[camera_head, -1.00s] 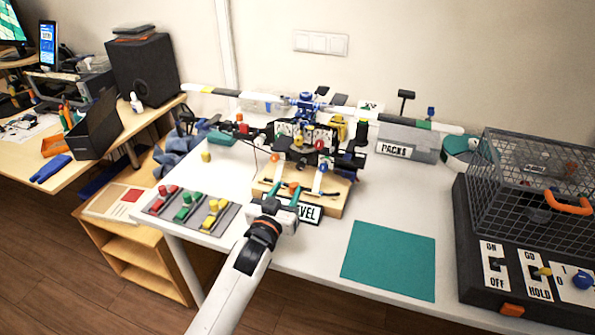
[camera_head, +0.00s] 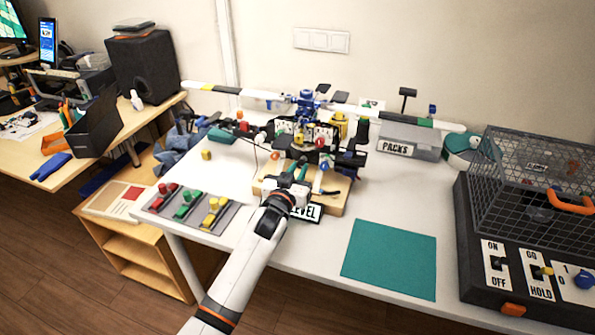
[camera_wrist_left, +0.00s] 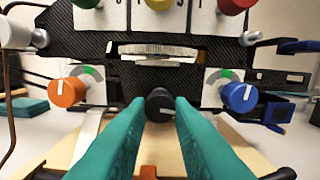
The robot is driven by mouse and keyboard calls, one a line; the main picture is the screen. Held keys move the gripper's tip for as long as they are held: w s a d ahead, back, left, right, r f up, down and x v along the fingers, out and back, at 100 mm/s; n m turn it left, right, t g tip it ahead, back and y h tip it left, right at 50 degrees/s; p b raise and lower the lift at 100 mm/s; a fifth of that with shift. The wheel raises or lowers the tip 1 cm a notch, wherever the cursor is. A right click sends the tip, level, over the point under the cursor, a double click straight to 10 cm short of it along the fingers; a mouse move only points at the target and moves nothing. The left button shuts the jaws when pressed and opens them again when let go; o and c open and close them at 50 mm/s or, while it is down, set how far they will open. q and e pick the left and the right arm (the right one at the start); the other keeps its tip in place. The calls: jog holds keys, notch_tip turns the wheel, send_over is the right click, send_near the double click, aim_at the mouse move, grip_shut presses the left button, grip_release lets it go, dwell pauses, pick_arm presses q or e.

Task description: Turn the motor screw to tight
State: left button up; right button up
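My left gripper (camera_head: 297,167) reaches in over the wooden base (camera_head: 333,205) at the front of the drone-like frame. In the left wrist view its two teal fingers (camera_wrist_left: 159,104) are apart. A dark knob or screw head (camera_wrist_left: 159,104) with a pale mark shows between the fingertips; I cannot tell whether they touch it. An orange knob (camera_wrist_left: 68,92) is on the left and a blue knob (camera_wrist_left: 239,96) on the right, each beside a grey-and-green dial. No label tells which is the motor screw. My right gripper is not in view.
A tray of red, green and yellow parts (camera_head: 235,216) lies at the left table edge. A teal mat (camera_head: 390,260) lies at the front right. A black switch box (camera_head: 510,270) with a wire cage stands at the far right. Cables flank the frame.

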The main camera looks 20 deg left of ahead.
pick_arm(q)
grip_shut()
jog(key=shift+m, duration=0.3)
jog(key=m+p, duration=0.1)
jog(key=m, duration=0.1)
jog(key=shift+m, duration=0.3)
jog(key=m, duration=0.3)
jog(key=shift+m, duration=0.3)
jog(key=m+p, duration=0.1)
jog(key=m, duration=0.3)
jog(key=shift+a+m, duration=0.1)
jog(key=shift+m, duration=0.2)
jog(key=m, duration=0.4)
jog(key=shift+m, duration=0.4)
